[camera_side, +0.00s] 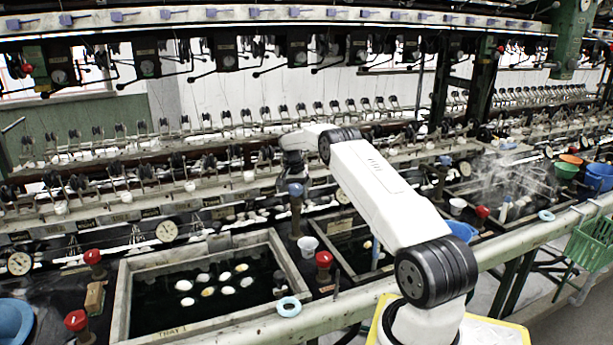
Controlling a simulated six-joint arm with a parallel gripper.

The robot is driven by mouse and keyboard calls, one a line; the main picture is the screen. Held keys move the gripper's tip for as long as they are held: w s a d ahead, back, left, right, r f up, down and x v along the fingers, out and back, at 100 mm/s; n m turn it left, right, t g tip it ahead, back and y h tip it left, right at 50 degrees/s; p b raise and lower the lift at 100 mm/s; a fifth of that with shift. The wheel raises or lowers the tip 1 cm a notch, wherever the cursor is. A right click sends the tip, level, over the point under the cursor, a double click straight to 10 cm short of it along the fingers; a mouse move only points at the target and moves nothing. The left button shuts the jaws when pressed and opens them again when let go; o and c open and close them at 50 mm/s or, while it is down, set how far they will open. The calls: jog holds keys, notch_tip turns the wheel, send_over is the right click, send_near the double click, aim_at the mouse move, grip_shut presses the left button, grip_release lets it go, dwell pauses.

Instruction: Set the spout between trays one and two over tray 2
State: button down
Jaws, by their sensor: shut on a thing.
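Tray 1 (275,238), a framed basin of dark water with several pale cocoons, is at the lower left; its front rim reads "TRAY 1". The basin to its right, which I take for tray 2 (343,268), is partly hidden behind my arm. The fingertips are small and dark here. I cannot tell which way the spout points.
A red-knobbed tap (323,260) and a white cup (308,246) stand between the basins. A blue ring (289,306) lies on tray 1's front rim. More red-knobbed taps (92,257) stand at left. Reeling machinery runs behind; a pale rail (530,236) runs along the front.

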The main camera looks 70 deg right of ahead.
jog(key=shift+s+a+r+m+t+y, duration=0.1)
jog(key=shift+s+a+m+y, duration=0.15)
jog(key=shift+s+m, duration=1)
jog(key=shift+s+a+m+t+y, duration=0.15)
jog(key=shift+s+m+y, duration=0.25)
jog(key=shift+m, duration=1.7)
jog(key=shift+s+a+r+m+t+y, duration=0.1)
jog(key=shift+s+a+m+y, duration=0.15)
jog(key=shift+s+m, duration=1)
jog(key=shift+w+f+m, duration=0.1)
jog(key=shift+w+m, duration=0.35)
jog(key=shift+m, duration=0.05)
jog(key=c, duration=0.5)
grip_release()
jog(key=shift+c, duration=0.2)
jog(key=shift+a, duration=0.1)
notch_tip(320, 180, up, 8)
jog(key=w+d, duration=0.1)
jog(key=shift+f, duration=0.2)
jog(key=shift+w+d, duration=0.1)
